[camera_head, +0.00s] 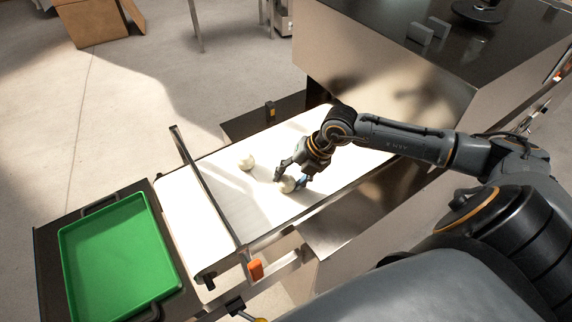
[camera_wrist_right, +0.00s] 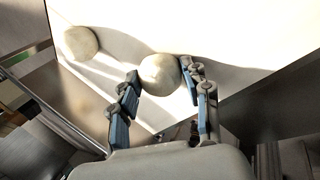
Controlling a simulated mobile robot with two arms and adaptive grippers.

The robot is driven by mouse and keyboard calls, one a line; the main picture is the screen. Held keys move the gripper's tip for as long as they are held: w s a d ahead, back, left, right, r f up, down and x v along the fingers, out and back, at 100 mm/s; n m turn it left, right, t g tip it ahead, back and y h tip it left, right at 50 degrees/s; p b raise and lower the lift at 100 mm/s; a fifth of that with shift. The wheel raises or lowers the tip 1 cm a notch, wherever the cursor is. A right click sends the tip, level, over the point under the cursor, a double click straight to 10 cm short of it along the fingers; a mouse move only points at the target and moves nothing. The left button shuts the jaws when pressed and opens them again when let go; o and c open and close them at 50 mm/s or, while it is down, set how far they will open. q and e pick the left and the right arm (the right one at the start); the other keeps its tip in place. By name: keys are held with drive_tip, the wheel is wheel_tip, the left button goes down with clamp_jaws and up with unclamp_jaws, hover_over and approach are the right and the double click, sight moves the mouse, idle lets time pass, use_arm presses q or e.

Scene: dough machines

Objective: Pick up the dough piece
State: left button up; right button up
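A round, pale dough piece (camera_head: 286,185) is at the white conveyor belt (camera_head: 238,205). It also shows in the right wrist view (camera_wrist_right: 160,74). My right gripper (camera_head: 291,178) reaches down from the right, with one finger on each side of this dough piece. In the right wrist view the fingertips (camera_wrist_right: 162,72) are right beside the ball, touching or nearly so; I cannot tell whether they grip it. A second dough piece (camera_head: 246,161) lies on the belt to the left, apart from the gripper, and also shows in the wrist view (camera_wrist_right: 80,42). My left gripper is not in view.
A green tray (camera_head: 172,237) lies on a dark surface left of the belt. A thin metal bar (camera_head: 205,190) crosses above the belt's left part. A large metal machine (camera_head: 385,85) stands behind the belt at the right. A cardboard box (camera_head: 92,22) is on the floor far off.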

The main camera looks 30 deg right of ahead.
drive_tip(key=c, duration=0.6)
drive_tip(key=shift+r, duration=0.15)
